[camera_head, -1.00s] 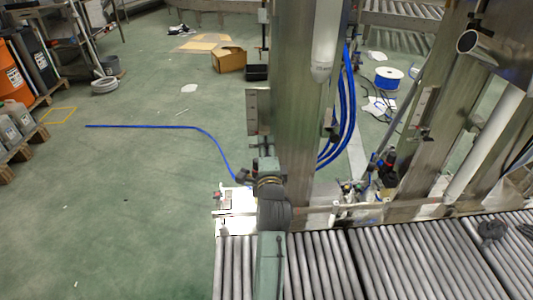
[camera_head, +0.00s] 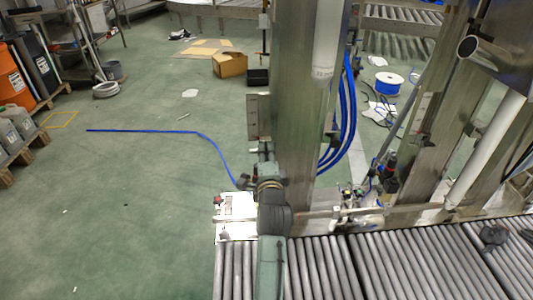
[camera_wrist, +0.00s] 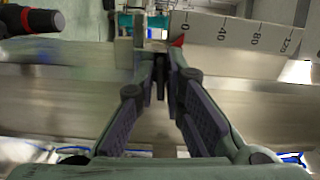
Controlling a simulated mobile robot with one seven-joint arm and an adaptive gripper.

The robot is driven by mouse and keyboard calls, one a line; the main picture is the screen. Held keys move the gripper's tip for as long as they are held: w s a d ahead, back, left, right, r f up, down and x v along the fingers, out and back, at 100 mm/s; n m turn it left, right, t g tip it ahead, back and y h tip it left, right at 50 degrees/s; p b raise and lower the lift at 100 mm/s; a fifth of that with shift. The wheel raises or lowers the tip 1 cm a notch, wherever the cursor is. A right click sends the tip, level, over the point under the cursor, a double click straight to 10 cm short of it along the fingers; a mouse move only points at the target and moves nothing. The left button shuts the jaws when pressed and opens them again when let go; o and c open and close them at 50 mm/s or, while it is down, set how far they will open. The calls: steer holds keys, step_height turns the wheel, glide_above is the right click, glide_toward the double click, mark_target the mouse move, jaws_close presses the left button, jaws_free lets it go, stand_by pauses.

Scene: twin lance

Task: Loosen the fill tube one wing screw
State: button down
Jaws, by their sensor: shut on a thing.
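In the wrist view my gripper (camera_wrist: 160,58) has its two dark fingers drawn together at the tips, just left of a red pointer (camera_wrist: 178,41) on a scale plate. It is shut on a small part at the tips, which I take to be the wing screw; the fingers hide nearly all of it. A teal part (camera_wrist: 153,20) shows just beyond the fingertips. In the head view my arm reaches up to the near steel column, and my own wrist hides the fingertips. A white tube (camera_head: 325,40) runs down this column.
The scale plate (camera_wrist: 235,38), marked 0 to 120, lies right of the fingertips. A red-and-black knob (camera_wrist: 40,21) is at upper left. Blue hoses (camera_head: 348,115) hang beside the steel column (camera_head: 295,120). A roller conveyor (camera_head: 330,270) lies in front. The green floor at left is mostly clear.

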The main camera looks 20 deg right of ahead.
steer(key=n, duration=0.3)
steer(key=shift+r+n+b, duration=0.1)
steer(key=shift+n+b, duration=0.2)
steer(key=n+b, duration=0.1)
steer(key=n, duration=0.3)
steer(key=shift+n+b, duration=0.3)
steer(key=shift+n, duration=0.7)
steer(key=n, duration=0.2)
steer(key=shift+n, duration=0.4)
